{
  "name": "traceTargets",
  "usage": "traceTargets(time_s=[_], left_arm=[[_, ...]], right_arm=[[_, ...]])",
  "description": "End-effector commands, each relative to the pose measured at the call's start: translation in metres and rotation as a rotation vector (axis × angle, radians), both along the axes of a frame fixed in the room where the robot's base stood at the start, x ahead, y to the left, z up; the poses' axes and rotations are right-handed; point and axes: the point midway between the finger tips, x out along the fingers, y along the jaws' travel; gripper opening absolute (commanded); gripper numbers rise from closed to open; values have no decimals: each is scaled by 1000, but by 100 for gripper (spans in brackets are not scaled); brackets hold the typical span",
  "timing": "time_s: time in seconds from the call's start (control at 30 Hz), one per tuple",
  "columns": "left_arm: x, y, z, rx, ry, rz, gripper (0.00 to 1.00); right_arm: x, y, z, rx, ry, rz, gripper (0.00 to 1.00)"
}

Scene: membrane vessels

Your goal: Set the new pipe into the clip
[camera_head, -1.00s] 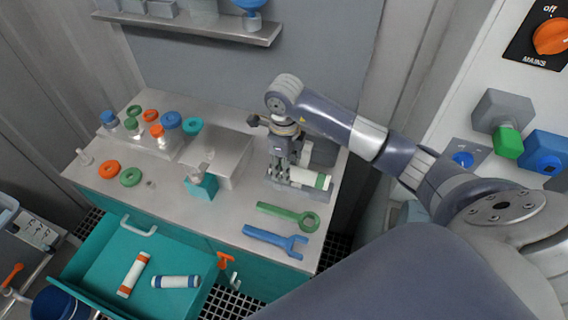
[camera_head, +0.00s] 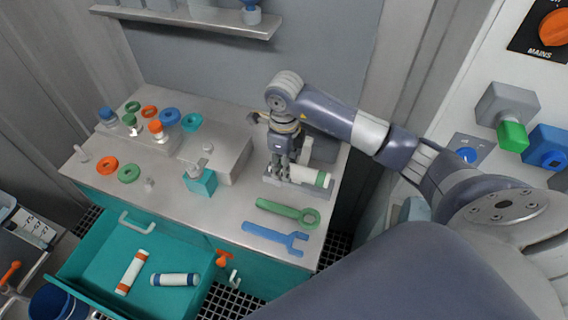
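A white pipe with a green band (camera_head: 313,178) lies level at the grey clip base (camera_head: 296,192) near the right end of the bench. My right gripper (camera_head: 281,168) points down at the pipe's left end. Its fingers cover that end, and whether they grip it is too small to tell. The clip itself is mostly hidden by the pipe and fingers, so I cannot tell whether the pipe is seated. Two more white pipes lie in the open teal drawer, one with orange bands (camera_head: 132,272) and one with blue bands (camera_head: 175,280). My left gripper is not in view.
A green ring wrench (camera_head: 287,212) and a blue open wrench (camera_head: 275,238) lie in front of the clip base. A grey block (camera_head: 225,157) and a teal block (camera_head: 200,182) stand to its left. Rings and capped vessels fill the bench's left. The teal drawer (camera_head: 95,257) sticks out.

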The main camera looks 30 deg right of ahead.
Motion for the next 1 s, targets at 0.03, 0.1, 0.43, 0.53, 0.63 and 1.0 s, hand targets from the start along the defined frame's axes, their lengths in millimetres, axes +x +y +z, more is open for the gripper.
traceTargets(time_s=[0.03,0.1,0.43,0.53,0.63,1.0], left_arm=[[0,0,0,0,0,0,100],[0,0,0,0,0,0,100],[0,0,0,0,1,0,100],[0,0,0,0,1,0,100],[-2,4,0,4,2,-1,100],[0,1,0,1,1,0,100]], right_arm=[[0,0,-1,1,1,0,8],[-1,0,-1,1,2,0,8],[-1,0,-1,1,2,0,56],[-1,0,-1,1,2,0,56],[0,0,1,2,1,0,56],[1,0,63,0,-4,1,56]])
